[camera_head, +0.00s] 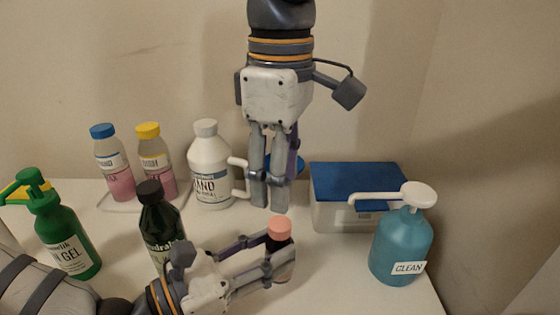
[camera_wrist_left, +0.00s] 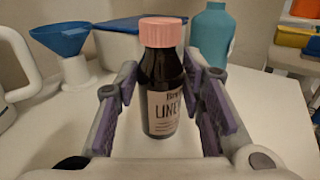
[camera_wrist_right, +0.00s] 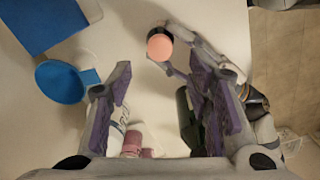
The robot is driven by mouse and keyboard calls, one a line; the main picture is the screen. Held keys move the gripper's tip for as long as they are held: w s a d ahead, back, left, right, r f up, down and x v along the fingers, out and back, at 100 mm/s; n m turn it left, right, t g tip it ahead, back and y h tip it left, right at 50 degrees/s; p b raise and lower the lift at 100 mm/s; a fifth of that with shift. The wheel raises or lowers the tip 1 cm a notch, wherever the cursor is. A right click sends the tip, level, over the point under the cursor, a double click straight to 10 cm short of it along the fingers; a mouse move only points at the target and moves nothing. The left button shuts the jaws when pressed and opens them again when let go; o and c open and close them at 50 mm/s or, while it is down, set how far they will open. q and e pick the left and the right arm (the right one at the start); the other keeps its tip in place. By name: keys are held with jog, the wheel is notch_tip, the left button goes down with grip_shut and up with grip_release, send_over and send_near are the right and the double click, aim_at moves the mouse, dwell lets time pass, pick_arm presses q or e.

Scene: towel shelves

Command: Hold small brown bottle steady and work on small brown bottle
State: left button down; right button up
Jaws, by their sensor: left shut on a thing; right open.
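The small brown bottle (camera_head: 281,240) stands upright with a pink cap (camera_head: 279,228) near the front middle of the white surface. It also shows in the left wrist view (camera_wrist_left: 163,85), with its label facing the camera, and from above in the right wrist view (camera_wrist_right: 160,45). My left gripper (camera_head: 280,262) is shut on the bottle's body, one finger on each side. My right gripper (camera_head: 268,205) points downward above and behind the bottle, with its fingers apart from the cap. In the right wrist view it is open and empty (camera_wrist_right: 165,85).
A blue-lidded box (camera_head: 335,217) and a teal pump bottle (camera_head: 400,250) stand at right. A dark green bottle (camera_head: 160,222) and a green pump bottle (camera_head: 65,235) stand at left. A white jug (camera_head: 210,170) is behind; a blue funnel (camera_wrist_left: 60,40) stands near the box.

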aim_at(279, 223)
notch_tip(279, 223, down, 7)
jog(key=shift+f, duration=0.2)
jog(key=shift+c, duration=0.5)
grip_shut()
jog(key=shift+o, duration=1.1)
grip_release()
jog(key=shift+r, duration=0.1)
